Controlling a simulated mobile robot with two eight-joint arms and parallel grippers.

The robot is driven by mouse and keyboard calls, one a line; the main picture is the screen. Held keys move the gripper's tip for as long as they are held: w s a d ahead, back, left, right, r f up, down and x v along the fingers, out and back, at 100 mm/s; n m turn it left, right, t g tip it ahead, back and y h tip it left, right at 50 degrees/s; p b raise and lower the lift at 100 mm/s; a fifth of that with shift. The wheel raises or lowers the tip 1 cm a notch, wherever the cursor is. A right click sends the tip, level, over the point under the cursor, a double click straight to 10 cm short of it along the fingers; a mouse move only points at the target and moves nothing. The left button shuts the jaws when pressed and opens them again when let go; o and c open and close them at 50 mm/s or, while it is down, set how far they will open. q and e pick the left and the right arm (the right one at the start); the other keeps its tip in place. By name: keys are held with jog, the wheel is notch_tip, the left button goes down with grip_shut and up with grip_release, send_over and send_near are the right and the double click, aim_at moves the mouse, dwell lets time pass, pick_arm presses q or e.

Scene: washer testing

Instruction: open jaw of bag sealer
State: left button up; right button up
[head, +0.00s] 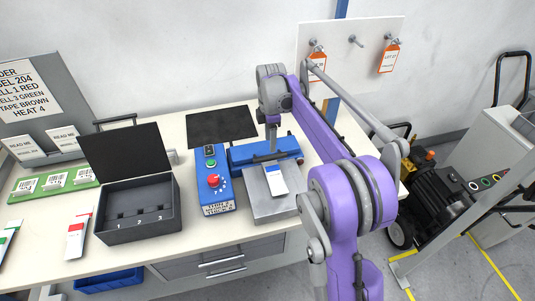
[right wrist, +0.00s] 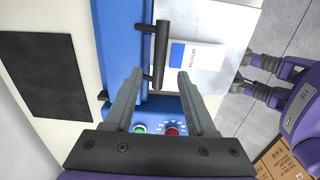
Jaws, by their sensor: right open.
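The blue bag sealer stands on the white table. Its blue jaw bar (head: 245,152) lies across the back of a grey metal plate (head: 262,207) and looks lowered. A dark handle bar (right wrist: 162,50) sits along the jaw's front; in the head view it is partly covered by my gripper. My right gripper (head: 272,145) points down over the jaw. In the right wrist view its open fingers (right wrist: 159,74) stand either side of the handle's near end, and I cannot tell if they touch it. My left gripper is out of view.
A white bag with a blue label (head: 276,180) lies on the plate. A black open box (head: 137,222) with numbered slots stands left, beside a red-marked packet (head: 77,238). A black mat (head: 221,125) lies behind. A pegboard with orange tags (head: 389,57) is at the back.

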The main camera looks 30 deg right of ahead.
aim_at(270, 156)
notch_tip(270, 156, down, 7)
jog(key=shift+f, duration=0.1)
dwell(0.3)
grip_shut()
dwell(1.3)
